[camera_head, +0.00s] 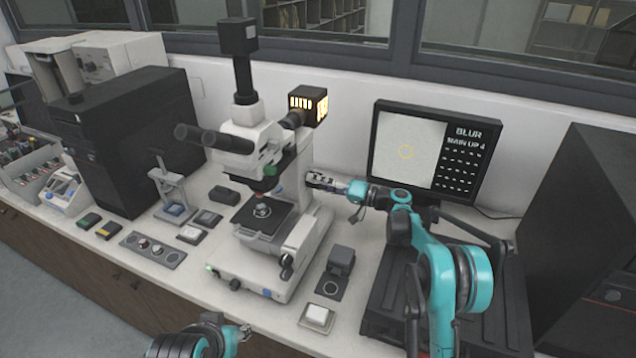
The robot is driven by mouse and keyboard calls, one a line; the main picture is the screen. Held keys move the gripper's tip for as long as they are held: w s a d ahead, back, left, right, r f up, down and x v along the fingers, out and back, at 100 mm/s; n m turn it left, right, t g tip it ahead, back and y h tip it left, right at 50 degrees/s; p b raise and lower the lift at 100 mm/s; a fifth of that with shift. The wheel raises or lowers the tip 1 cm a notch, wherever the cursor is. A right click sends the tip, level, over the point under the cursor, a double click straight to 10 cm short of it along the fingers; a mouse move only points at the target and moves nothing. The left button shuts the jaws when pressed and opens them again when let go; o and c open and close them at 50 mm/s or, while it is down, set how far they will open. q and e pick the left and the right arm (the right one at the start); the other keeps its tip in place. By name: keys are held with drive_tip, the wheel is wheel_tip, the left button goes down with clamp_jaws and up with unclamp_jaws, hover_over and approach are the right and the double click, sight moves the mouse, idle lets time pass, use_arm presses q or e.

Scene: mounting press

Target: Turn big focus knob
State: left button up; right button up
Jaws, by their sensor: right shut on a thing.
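The white microscope (268,150) stands in the middle of the bench, with a sample (262,210) on its black stage (265,222). My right gripper (318,180) reaches in from the right and is shut at the right side of the microscope body. It appears to be on the big focus knob, which the fingers hide. Dark knobs (286,266) hang lower on the microscope's right front, apart from the gripper. The monitor (408,140) reads "BLUR" and "MAIN UP 4". My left gripper (246,332) is low at the bottom edge, away from the microscope; its jaws are unclear.
A hand press (170,186) and a black box (130,140) stand to the left. A small dark block (341,260) and a white-topped pad (316,316) lie right of the microscope base. The lamp housing (308,104) is above my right gripper. A large black case (585,220) is at right.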

drive_tip(key=m, duration=0.5)
drive_tip(key=shift+r+m, duration=0.1)
drive_tip(key=shift+m, duration=0.3)
drive_tip(key=m, duration=0.6)
drive_tip(key=shift+r+p, duration=0.15)
drive_tip(key=shift+p, duration=0.15)
drive_tip(key=m, duration=0.6)
drive_tip(key=shift+m+t, duration=0.3)
drive_tip(key=shift+m, duration=0.1)
drive_tip(key=m, duration=0.5)
drive_tip(key=shift+m, duration=0.3)
drive_tip(key=o, duration=1.2)
drive_tip(key=shift+w, duration=0.1)
drive_tip(key=shift+c, duration=0.2)
